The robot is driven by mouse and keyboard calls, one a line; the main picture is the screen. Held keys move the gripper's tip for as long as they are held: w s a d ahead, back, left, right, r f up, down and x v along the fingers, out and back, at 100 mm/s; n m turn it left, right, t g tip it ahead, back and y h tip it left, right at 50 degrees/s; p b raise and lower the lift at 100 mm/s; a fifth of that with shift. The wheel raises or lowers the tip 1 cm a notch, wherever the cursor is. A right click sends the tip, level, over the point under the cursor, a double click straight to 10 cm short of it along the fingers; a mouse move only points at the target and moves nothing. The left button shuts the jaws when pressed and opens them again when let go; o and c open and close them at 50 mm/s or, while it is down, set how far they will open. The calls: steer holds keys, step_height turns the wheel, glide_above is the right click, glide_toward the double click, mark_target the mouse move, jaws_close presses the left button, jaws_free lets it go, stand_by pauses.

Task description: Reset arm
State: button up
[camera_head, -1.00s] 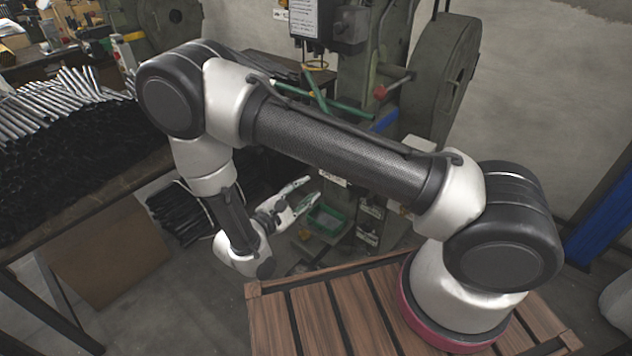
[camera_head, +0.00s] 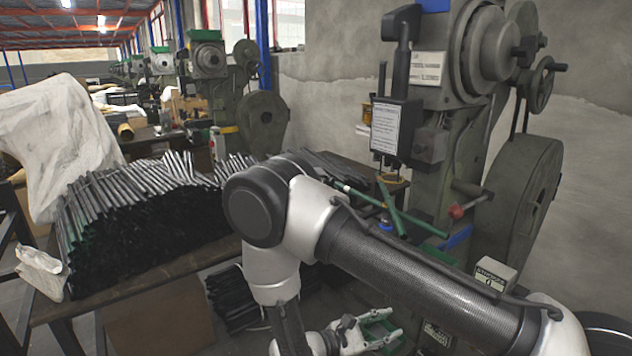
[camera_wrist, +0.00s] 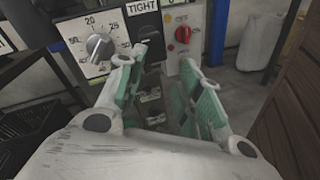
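My gripper (camera_head: 386,330) shows at the lower middle of the head view, low in front of the press, with my arm bent above it. In the wrist view my gripper (camera_wrist: 165,95) has its two green-padded fingers spread apart, with nothing between them. Beyond the fingers is a control panel with a grey dial (camera_wrist: 99,46), a "TIGHT" label and a red knob (camera_wrist: 183,34). I cannot tell how far the fingertips are from the panel.
A large green-grey rivet press (camera_head: 440,170) with a big flywheel (camera_head: 522,205) stands at the right. A table at the left holds a pile of dark metal rods (camera_head: 140,215). More rods (camera_head: 232,298) lie below it. A wooden surface (camera_wrist: 292,120) is close on the right in the wrist view.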

steer(key=s+d+r+m+y, duration=0.5)
steer(key=d+r, duration=0.1)
steer(key=r, duration=0.6)
steer(key=s+d+r+m+g+y, duration=0.1)
steer(key=s+d+r+m+y, duration=0.3)
steer(key=r, duration=0.7)
steer(key=s+d+r+m+g+y, duration=0.1)
steer(key=s+d+r+m+y, duration=0.4)
steer(key=d+r+m, duration=0.3)
step_height(320, 180, up, 5)
steer(key=shift+s+d+f+y, duration=0.15)
steer(key=shift+s+d+y, duration=0.15)
steer(key=shift+d+y, duration=0.45)
steer(key=shift+a, duration=0.2)
